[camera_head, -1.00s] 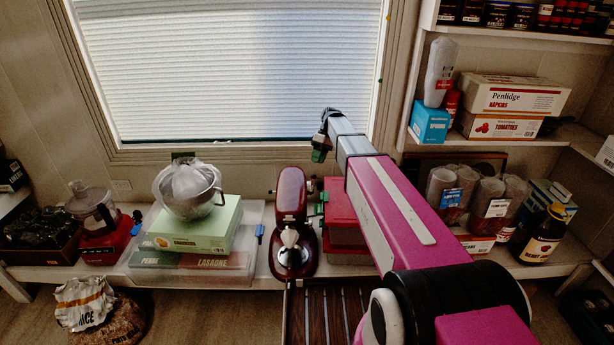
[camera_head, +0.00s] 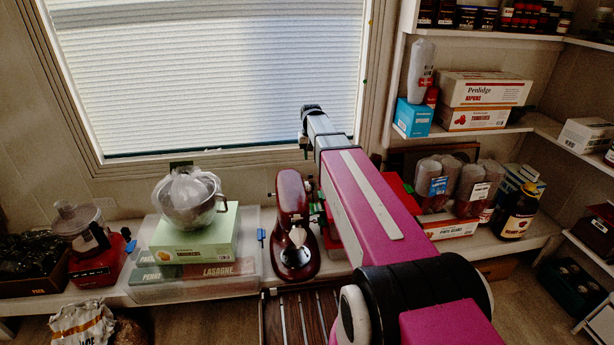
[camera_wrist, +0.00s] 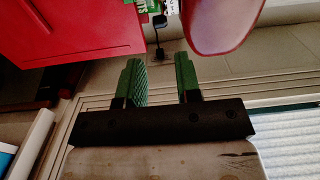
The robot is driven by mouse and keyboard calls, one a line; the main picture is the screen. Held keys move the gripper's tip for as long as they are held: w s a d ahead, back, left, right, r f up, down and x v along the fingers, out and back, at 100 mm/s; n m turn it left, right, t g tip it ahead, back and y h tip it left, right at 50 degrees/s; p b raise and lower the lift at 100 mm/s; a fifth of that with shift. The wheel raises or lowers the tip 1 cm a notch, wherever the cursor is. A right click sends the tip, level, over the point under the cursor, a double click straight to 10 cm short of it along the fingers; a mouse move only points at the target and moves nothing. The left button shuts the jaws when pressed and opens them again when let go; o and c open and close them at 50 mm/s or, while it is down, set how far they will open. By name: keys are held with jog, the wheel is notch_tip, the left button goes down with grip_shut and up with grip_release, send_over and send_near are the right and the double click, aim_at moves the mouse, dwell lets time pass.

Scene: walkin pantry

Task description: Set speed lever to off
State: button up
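The dark red stand mixer (camera_head: 292,198) stands on the counter below the window, with its pale metal attachment facing me. Part of its rounded red head (camera_wrist: 222,22) shows at the upper right of the wrist view. My gripper (camera_wrist: 158,62) is open, with two green fingers apart and nothing between them. It is at the mixer's right side, mostly hidden behind my arm in the head view. A small black knob-like part (camera_wrist: 159,21) shows beyond the fingers in the wrist view; I cannot tell whether it is the speed lever. The lever's setting cannot be made out.
A red box (camera_wrist: 70,28) is close beside my gripper, right of the mixer. A green carton (camera_head: 195,235) with a metal bowl (camera_head: 188,200) stands left of the mixer on a clear bin. Jars (camera_head: 472,190) and a dark bottle (camera_head: 514,213) stand farther right.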

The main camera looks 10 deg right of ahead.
send_near(309, 186)
jog(key=w+f, duration=0.1)
jog(key=f, duration=0.2)
jog(key=w+d+f, duration=0.1)
jog(key=f, duration=0.1)
jog(key=shift+w+f, duration=0.35)
grip_shut()
jog(key=shift+w, duration=0.1)
